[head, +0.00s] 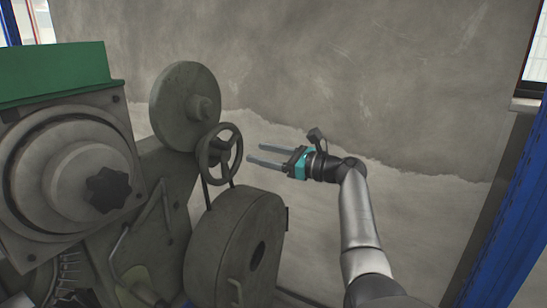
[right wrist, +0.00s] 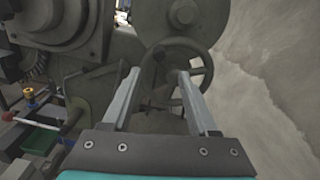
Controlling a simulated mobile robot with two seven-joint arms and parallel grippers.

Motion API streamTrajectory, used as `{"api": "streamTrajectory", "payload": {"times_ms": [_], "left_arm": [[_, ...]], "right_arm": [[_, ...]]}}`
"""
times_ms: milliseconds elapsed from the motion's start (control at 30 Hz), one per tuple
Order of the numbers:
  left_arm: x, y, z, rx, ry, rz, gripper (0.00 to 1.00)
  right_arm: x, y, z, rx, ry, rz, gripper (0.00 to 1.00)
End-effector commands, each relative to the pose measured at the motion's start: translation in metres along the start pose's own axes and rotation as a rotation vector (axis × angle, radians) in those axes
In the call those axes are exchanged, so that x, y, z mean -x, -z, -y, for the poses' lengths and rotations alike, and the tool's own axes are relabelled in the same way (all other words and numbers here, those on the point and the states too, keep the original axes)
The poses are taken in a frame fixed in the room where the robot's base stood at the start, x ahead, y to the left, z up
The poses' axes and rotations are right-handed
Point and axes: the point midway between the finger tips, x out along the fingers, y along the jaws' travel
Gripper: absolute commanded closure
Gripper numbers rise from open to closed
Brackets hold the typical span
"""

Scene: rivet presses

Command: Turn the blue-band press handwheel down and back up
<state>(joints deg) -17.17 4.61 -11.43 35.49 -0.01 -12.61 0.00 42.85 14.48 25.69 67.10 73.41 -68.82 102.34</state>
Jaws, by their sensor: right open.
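A dark spoked handwheel (head: 217,152) stands on the right side of a grey machine (head: 150,170) in the head view. No blue band shows on the machine in either view. My right gripper (head: 254,153) is open and empty. In the head view its two fingers point left at the handwheel, with a small gap to the rim. In the right wrist view the handwheel (right wrist: 173,77) lies ahead, partly behind and between the spread fingers (right wrist: 160,75); I cannot tell the exact distance. My left gripper is not in view.
A round disc (head: 187,105) sits above the handwheel and a large drum (head: 237,250) below it. A green cover (head: 55,72) tops the machine at left. The floor right of the machine is clear up to a grey wall (head: 330,80). A blue post (head: 510,215) stands far right.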

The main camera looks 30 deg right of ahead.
Motion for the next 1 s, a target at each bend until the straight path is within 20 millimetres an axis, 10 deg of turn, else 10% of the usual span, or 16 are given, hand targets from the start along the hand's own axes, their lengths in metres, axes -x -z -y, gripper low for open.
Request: {"api": "streamTrajectory", "payload": {"times_ms": [800,1000], "left_arm": [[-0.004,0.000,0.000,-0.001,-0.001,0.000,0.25],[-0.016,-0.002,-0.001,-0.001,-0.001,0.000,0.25]], "right_arm": [[0.027,0.001,0.000,0.000,0.000,0.000,0.41],[0.020,0.060,-0.013,0.047,0.008,-0.099,0.41]]}}
